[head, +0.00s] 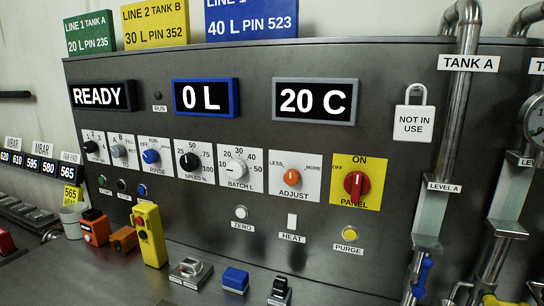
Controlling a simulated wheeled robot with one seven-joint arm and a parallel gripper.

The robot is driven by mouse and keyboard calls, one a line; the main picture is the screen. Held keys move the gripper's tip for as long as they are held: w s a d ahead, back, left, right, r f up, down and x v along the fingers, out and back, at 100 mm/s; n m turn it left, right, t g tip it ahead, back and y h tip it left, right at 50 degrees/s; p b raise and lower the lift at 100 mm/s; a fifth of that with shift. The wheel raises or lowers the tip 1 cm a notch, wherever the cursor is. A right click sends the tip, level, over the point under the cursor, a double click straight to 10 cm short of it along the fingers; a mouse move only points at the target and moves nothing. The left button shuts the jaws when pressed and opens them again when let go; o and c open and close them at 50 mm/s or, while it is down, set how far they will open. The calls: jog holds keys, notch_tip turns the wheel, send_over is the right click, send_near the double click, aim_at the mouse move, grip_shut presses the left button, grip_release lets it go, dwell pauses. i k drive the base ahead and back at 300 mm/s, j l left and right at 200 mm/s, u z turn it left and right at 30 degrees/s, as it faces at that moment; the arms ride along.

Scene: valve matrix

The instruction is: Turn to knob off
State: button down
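A red rotary knob (357,184) sits on a yellow plate (369,203) at the right of the dark control panel. The plate reads OFF at the upper left, ON at the top and PANEL below. The knob's raised bar looks upright, in line with ON. A blue RINSE knob (151,156) on a white plate further left also has an OFF label, beside RUN; its pointing is too small to tell. My gripper is not in view, and nothing touches the knobs.
The panel (330,240) also holds an orange ADJUST knob (291,177), a white BATCH knob (236,169) and displays reading READY, 0 L and 20 C. A yellow pendant box (150,235) and small switches stand on the ledge below. Pipes (455,130) rise at right.

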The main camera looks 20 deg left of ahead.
aim_at(117, 151)
jog(key=u, duration=1.4)
jog(key=i+j, duration=0.1)
